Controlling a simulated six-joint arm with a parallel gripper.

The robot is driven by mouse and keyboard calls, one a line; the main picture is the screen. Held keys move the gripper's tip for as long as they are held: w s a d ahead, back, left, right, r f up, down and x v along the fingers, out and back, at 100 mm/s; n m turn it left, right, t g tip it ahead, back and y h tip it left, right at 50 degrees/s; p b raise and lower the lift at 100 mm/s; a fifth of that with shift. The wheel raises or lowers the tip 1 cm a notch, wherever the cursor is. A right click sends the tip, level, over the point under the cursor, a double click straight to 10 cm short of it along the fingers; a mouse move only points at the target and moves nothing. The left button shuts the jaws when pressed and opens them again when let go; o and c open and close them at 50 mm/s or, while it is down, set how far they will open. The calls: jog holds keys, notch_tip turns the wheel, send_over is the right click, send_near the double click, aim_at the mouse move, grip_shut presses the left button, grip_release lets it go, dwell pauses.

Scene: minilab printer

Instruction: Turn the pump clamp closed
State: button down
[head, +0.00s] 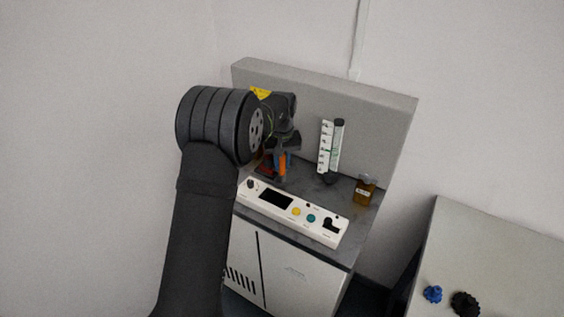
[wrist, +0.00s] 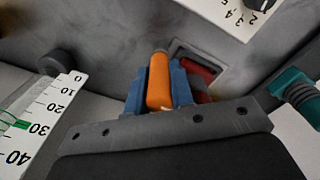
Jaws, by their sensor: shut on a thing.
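The pump clamp's orange handle (wrist: 159,82) stands between the two blue finger pads of my gripper (wrist: 160,88) in the wrist view. My gripper is shut on it. In the head view the orange handle (head: 282,164) shows just below my gripper (head: 284,153), at the left end of the grey bench top. A red part (wrist: 196,72) sits in a dark recess beside the handle; it also shows in the head view (head: 266,172). The handle's lower end and pivot are partly hidden by my gripper.
A white control panel (head: 274,198) runs along the bench front. A white graduated scale (head: 325,147) with a tube stands to the right, and an amber bottle (head: 365,190) farther right. A grey back wall (head: 370,120) rises behind. A teal part (wrist: 298,92) is at the wrist view's right.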

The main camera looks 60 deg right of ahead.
jog(key=shift+n, duration=0.5)
jog(key=c, duration=1.3)
grip_release()
jog(key=shift+o, duration=0.2)
jog(key=shift+r, duration=0.1)
notch_tip(320, 180, up, 17)
jog(key=shift+r, duration=0.15)
notch_tip(320, 180, down, 18)
jog(key=shift+r, duration=0.25)
